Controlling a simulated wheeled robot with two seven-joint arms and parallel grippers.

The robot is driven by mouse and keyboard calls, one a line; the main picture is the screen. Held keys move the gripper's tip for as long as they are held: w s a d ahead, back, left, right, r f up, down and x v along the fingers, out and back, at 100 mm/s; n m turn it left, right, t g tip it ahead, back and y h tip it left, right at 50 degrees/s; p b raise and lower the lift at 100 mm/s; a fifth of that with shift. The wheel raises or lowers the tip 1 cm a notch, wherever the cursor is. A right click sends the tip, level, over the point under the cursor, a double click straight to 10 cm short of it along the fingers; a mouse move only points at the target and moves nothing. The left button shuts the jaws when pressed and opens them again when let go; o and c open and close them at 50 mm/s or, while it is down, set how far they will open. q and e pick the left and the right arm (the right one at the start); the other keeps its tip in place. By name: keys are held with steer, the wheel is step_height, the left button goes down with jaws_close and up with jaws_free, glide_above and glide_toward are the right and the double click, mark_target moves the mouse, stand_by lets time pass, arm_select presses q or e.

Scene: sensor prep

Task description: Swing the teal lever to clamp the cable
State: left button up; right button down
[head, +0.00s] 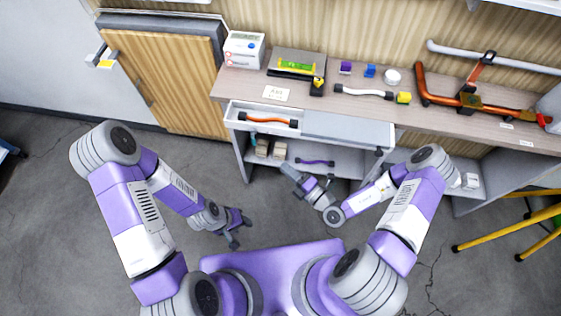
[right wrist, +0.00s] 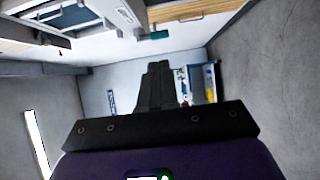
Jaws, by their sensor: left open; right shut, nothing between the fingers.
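I cannot make out a teal lever for certain in the head view. A grey plate (head: 311,58) on the bench carries a yellow-green piece (head: 297,67), with a black and yellow part (head: 318,86) at its front right. A white cable (head: 363,92) with dark ends lies right of it on the bench. An orange cable (head: 268,120) lies in the open drawer. My left gripper (head: 236,230) is open and empty, low over the floor. My right gripper (head: 288,170) is shut and empty in front of the shelf; its fingers (right wrist: 157,87) fill the middle of the right wrist view.
The open drawer (head: 345,127) juts out below the bench top (head: 420,108). A purple cable (head: 314,162) lies on the shelf below. A white device (head: 244,50), small blocks and orange pipework (head: 440,98) stand on the bench. Yellow legs (head: 500,232) stand at right.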

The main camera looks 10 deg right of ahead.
mark_target(255, 142)
arm_select(q)
step_height(255, 142, down, 2)
steer(key=shift+f+b, duration=0.15)
steer(key=shift+b, duration=0.9)
arm_select(e)
steer(key=x, duration=1.2)
steer(key=shift+w+a, duration=0.1)
steer(key=shift+a, duration=0.15)
steer(key=shift+d, duration=0.1)
